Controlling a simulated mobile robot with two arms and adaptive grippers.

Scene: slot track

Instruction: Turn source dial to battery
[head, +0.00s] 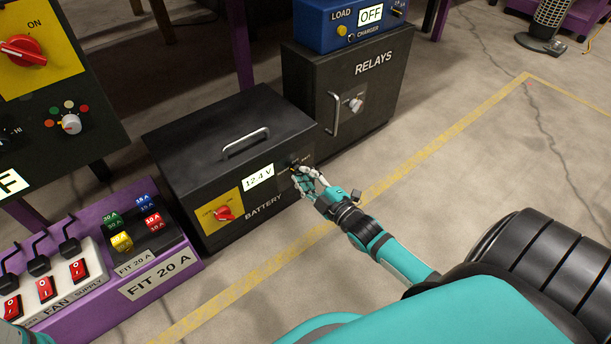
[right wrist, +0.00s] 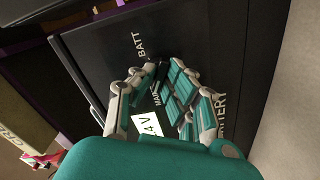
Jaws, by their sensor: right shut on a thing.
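The source dial (right wrist: 158,74) is a small dark knob on the front of the black battery box (head: 190,150), near printed "MAINS" and "BATT" labels. My right gripper (head: 306,180) is at the upper right of the box's front. In the right wrist view its fingers (right wrist: 165,92) are closed around the dial and cover most of it. The dial's exact pointing direction is hidden by the fingers. A "12.4 V" display (head: 258,178) is left of the gripper. My left gripper is not clearly shown; only a bit of teal is at the lower left edge.
A red switch on a yellow plate (head: 222,212) is lower left on the box front. A relays cabinet (head: 380,72) with a charger on top stands behind right. A purple fuse and switch rack (head: 110,298) is at left. The floor (head: 450,170) is clear at right.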

